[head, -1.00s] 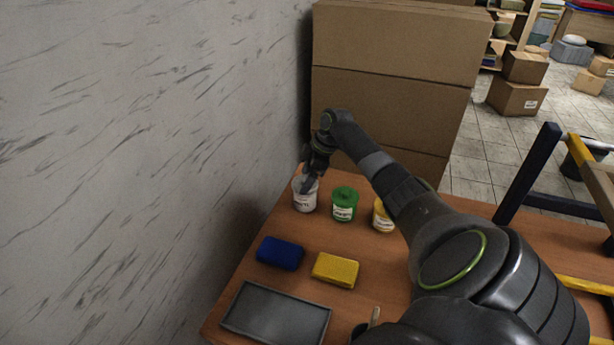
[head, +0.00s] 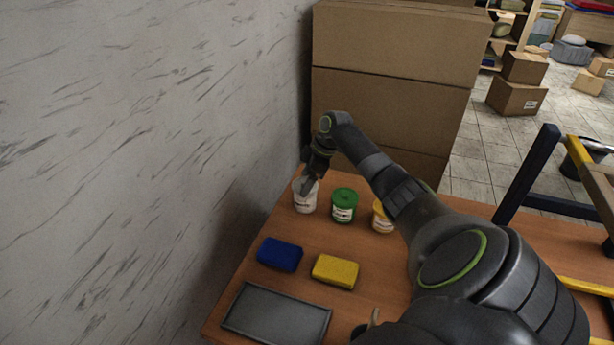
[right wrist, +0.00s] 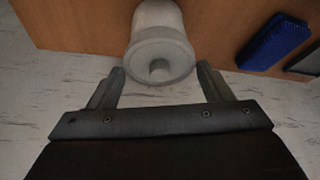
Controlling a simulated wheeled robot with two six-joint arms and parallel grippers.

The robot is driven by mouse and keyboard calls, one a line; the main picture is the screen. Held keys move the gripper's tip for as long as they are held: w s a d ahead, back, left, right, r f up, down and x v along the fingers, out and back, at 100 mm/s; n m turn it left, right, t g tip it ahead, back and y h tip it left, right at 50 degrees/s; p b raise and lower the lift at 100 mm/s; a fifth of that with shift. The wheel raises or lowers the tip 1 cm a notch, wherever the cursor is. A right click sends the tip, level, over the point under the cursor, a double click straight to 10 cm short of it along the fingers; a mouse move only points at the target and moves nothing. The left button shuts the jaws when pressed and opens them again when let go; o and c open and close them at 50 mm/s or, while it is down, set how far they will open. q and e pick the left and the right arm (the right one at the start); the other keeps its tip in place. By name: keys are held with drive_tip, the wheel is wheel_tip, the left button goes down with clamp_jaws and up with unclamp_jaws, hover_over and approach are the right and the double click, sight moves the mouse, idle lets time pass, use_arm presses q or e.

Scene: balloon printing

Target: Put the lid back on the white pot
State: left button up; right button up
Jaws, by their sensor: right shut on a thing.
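The white pot (head: 304,202) stands at the back left of the wooden table, close to the wall, and also shows at the top of the right wrist view (right wrist: 157,14). My right gripper (head: 307,188) reaches down over its top. In the right wrist view the pale round lid (right wrist: 160,52), with a small knob, lies between the two fingers (right wrist: 161,80). The gripper is shut on the lid. The lid lines up with the pot's mouth; I cannot tell whether it is fully seated. The fingers partly hide the pot's top in the head view. My left gripper is not in view.
A green pot (head: 344,206) and a yellow pot (head: 382,216) stand to the right of the white pot. A blue block (head: 280,254), a yellow block (head: 336,271) and a grey tray (head: 276,314) lie nearer. Stacked cardboard boxes (head: 392,105) rise behind the table.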

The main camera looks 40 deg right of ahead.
drive_tip(key=o, duration=1)
drive_tip(key=shift+o, duration=0.3)
drive_tip(key=shift+r+p, duration=3.2)
drive_tip(key=shift+r, duration=0.35)
drive_tip(key=shift+c, duration=0.4)
drive_tip(key=shift+f, duration=0.1)
clamp_jaws()
